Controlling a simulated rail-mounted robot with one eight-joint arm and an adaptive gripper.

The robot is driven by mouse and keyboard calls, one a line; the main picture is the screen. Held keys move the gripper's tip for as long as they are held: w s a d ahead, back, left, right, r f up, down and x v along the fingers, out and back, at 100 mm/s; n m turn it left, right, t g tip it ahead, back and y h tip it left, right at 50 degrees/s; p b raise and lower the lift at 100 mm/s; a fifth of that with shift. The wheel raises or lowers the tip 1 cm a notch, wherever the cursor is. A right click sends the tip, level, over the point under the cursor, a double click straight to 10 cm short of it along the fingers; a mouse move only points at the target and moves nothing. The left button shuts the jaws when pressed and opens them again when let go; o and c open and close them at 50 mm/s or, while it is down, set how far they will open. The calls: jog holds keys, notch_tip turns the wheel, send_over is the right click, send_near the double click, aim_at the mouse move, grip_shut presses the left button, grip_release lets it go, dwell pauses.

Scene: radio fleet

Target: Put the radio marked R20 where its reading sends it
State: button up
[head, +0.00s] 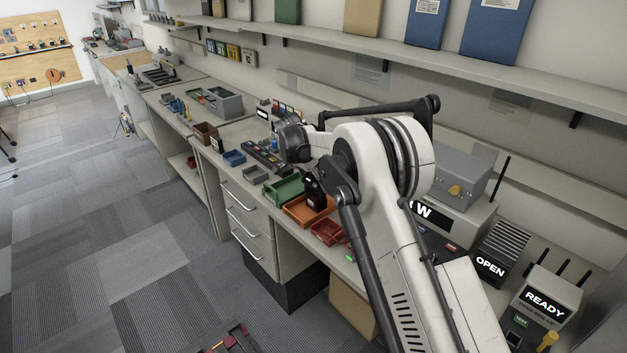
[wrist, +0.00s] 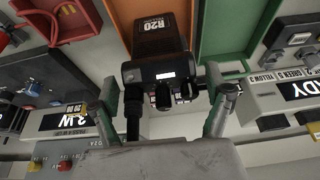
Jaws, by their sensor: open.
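The black radio marked R20 (wrist: 152,28) stands out in the wrist view, its label upside down. It has a small lit display, too small to read, with knobs and a stubby antenna on its top. My gripper (wrist: 163,82) is open, with one finger on each side of the radio's top end; I cannot tell whether either touches it. In the head view a black radio (head: 315,192) stands upright at the orange tray (head: 298,213); its marking is not readable there. My arm hides the gripper in that view.
A green tray (head: 284,188) lies beyond the orange one, and red bins (head: 327,233) lie on the nearer side. Signs reading OPEN (head: 490,265) and READY (head: 545,302) stand on the bench at right. A shelf with binders (head: 427,22) runs above the bench.

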jog(key=shift+r, duration=0.1)
jog(key=v, duration=1.2)
jog(key=s+d+r+n+t+y, duration=0.15)
jog(key=s+d+r+n, duration=0.25)
jog(key=s+d+r, duration=1.5)
jog(key=s+d+f+n, duration=0.1)
jog(key=s+d+f, duration=0.2)
jog(key=s, duration=0.7)
jog(key=s+d+f+n+t+y, duration=0.1)
jog(key=s+d+f, duration=0.3)
jog(key=s, duration=0.6)
jog(key=s+d+f+n+t, duration=0.1)
jog(key=s+d+f+n, duration=0.1)
jog(key=s, duration=0.8)
jog(key=shift+s+d+f+n+y, duration=0.25)
jog(key=shift+d+f+n+y, duration=0.15)
jog(key=shift+d+f, duration=0.5)
jog(key=shift+b, duration=0.3)
